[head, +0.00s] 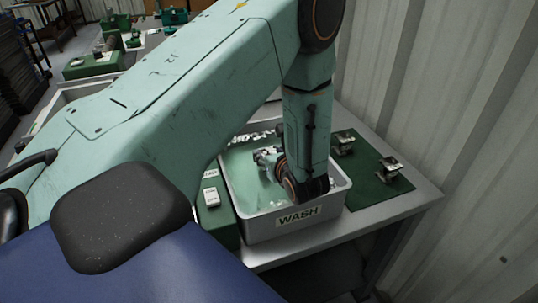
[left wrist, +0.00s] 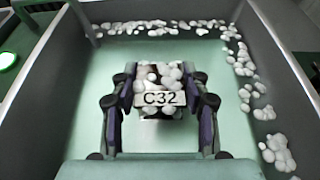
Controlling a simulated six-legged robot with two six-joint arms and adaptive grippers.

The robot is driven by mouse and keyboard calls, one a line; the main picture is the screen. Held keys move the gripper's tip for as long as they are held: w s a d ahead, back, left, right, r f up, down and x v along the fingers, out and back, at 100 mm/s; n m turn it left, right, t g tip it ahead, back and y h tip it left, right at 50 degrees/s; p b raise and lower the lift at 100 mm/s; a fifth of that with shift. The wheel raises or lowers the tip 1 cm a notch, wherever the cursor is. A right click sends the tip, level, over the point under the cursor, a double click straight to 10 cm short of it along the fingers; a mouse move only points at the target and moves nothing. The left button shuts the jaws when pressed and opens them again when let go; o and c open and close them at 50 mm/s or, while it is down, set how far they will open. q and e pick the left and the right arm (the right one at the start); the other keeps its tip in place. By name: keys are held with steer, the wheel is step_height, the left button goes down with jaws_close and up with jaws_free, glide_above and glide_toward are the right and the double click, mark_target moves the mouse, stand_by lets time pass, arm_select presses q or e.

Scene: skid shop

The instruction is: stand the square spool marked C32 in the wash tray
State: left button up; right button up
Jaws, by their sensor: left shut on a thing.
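The square spool marked C32 (left wrist: 160,98) shows in the left wrist view with its label facing the camera and white foam over its upper part. My left gripper (left wrist: 160,90) is shut on it, one finger on each side. The spool and gripper are inside the wash tray (head: 282,228), a grey box with a WASH label and pale green liquid. In the head view my left gripper (head: 268,158) reaches down into the tray, and my arm hides part of it. I cannot tell whether the spool touches the tray floor. My right gripper is not in view.
White foam (left wrist: 245,65) lines the tray's far and right sides. A green mat (head: 368,172) with two small metal parts (head: 388,170) lies right of the tray. A white block (head: 211,197) sits on a green surface to the left. A corrugated wall (head: 450,100) stands close on the right.

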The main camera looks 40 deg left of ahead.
arm_select(q)
steer(key=shift+s+d, duration=0.1)
steer(key=shift+s, duration=0.1)
steer(key=shift+w+f+b, duration=0.2)
steer(key=shift+f+b, duration=0.25)
steer(key=shift+f, duration=0.05)
steer(key=o, duration=1.1)
steer(key=shift+s+r, duration=0.15)
steer(key=shift+o, duration=1.1)
